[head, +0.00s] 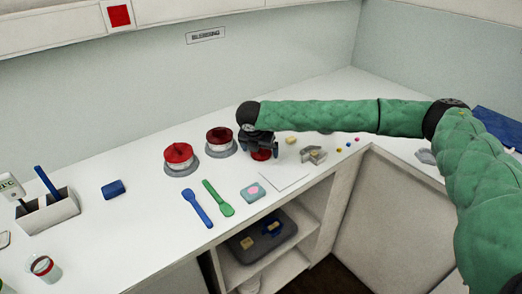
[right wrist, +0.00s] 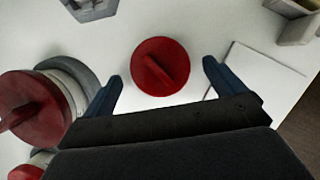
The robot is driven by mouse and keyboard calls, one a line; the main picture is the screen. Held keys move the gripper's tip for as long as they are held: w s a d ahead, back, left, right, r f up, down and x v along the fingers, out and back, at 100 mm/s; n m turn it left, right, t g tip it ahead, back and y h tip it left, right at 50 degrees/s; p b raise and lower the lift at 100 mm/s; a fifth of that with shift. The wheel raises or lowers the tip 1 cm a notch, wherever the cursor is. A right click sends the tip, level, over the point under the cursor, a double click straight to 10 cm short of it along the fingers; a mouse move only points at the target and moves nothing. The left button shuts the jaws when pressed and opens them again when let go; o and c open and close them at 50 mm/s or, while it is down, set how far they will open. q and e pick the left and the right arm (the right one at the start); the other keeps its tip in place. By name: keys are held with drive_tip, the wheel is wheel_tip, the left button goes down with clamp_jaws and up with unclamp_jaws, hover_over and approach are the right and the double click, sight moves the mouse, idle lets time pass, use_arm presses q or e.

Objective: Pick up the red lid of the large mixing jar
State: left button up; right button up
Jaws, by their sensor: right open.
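A round red lid (right wrist: 160,66) with a raised bar handle lies between and ahead of my right gripper's spread fingers (right wrist: 161,85) in the right wrist view. In the head view this red lid (head: 262,155) is on the white counter, partly hidden under my right gripper (head: 261,147). The gripper is open and empty, pointing down over it. Two jars on grey bases stand to the left: a red-topped jar (head: 180,157) and a darker red-topped jar (head: 219,139). One jar's red lid (right wrist: 28,105) shows at left in the right wrist view. My left gripper is out of view.
A white sheet (head: 285,179) and a grey bracket-like object (head: 314,155) lie right of the lid. A blue spoon (head: 198,208), a green spoon (head: 217,197) and a teal-and-pink block (head: 253,192) lie nearer the front edge. The wall stands behind.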

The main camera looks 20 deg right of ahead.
drive_tip(key=shift+f, duration=0.15)
drive_tip(key=c, duration=1)
drive_tip(key=shift+c, duration=0.2)
